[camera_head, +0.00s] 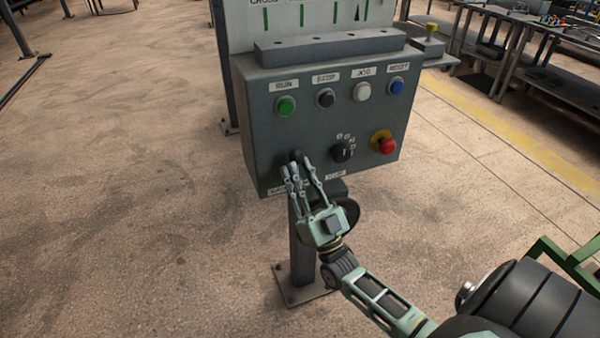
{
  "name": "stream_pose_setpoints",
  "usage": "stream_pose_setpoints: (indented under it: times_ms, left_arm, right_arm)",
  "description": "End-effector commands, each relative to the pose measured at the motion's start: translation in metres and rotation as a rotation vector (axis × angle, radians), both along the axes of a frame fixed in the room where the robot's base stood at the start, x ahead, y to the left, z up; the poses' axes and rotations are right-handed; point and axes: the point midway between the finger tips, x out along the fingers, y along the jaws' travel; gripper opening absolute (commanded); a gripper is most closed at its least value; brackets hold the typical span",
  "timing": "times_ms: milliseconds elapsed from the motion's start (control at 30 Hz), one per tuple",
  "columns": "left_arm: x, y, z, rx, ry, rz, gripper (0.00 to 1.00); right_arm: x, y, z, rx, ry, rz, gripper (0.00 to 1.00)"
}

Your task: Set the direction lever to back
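The direction lever (296,155) shows as a dark knob at the lower left of the grey control box's front. My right gripper (298,166) is at it, its fingers pointing up at the panel. The fingers stand slightly apart, with the dark knob at their tips. They hide most of the lever, so its setting and whether they grip it cannot be told. A partly covered label (281,190) sits below the lever. My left gripper is not in view.
The control box (258,130) carries green (286,106), black, white and blue (396,87) buttons. A rotary selector (341,152) and a red emergency stop (388,146) lie right of my gripper. A post (303,250) supports the box. Open floor lies left.

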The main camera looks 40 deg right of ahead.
Motion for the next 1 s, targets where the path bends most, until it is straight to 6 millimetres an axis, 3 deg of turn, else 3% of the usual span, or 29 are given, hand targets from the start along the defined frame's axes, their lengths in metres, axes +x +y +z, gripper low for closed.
stream_pose_setpoints:
  times_ms: [100, 1000]
  left_arm:
    - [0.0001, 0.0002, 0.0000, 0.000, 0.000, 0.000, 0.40]
    - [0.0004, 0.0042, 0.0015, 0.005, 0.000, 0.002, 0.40]
  right_arm:
    - [0.0000, -0.0001, 0.0000, 0.000, 0.000, 0.000, 0.00]
    - [0.0008, -0.0005, 0.0049, -0.028, -0.001, -0.001, 0.00]
